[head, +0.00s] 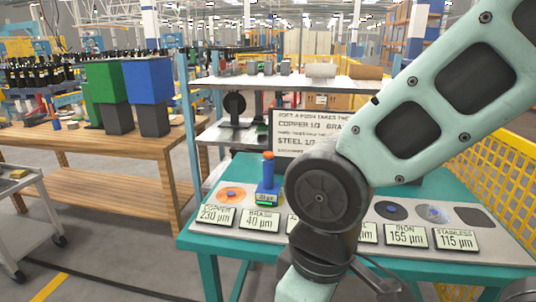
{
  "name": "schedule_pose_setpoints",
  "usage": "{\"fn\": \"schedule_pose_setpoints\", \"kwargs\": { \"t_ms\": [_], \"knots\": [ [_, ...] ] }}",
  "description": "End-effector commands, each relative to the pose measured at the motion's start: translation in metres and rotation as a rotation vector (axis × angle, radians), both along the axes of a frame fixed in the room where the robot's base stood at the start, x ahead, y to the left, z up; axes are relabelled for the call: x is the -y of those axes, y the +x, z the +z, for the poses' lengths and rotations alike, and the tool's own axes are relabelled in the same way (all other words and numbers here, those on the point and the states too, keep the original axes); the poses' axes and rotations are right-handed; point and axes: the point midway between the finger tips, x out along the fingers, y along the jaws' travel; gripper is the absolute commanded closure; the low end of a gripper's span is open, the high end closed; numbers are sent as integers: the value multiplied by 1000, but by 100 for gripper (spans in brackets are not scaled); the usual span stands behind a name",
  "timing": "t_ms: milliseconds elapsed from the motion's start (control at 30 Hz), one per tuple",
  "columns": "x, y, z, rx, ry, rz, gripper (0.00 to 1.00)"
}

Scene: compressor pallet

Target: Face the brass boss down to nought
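A card reading "BRASS 40 µm" (260,219) lies on the grey board (285,237) on the teal table. A blue block-shaped tool (267,187) with an orange top and a small green display stands upright just behind that card. The display is too small to read surely. The brass boss itself is not clearly visible; the tool seems to stand at its place. Left of it is an orange copper disc (231,194) with its card "COPPER 230 µm" (214,214). My arm crosses the middle and hides part of the board. My gripper is not in view.
Cards "IRON 155 µm" (406,235) and "STAINLESS 115 µm" (455,239) lie at the right, with discs behind them. A partly hidden sign (300,125) stands behind. A wooden bench (70,150), grey cart (30,225) and yellow mesh fence (510,170) flank the table.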

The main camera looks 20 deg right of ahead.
Motion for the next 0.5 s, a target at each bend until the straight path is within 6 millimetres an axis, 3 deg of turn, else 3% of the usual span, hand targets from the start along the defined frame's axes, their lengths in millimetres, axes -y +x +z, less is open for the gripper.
{"fn": "schedule_pose_setpoints", "kwargs": {
  "t_ms": [100,300,500],
  "knots": [
    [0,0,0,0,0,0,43],
    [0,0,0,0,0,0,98],
    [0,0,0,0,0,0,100]
  ]
}}
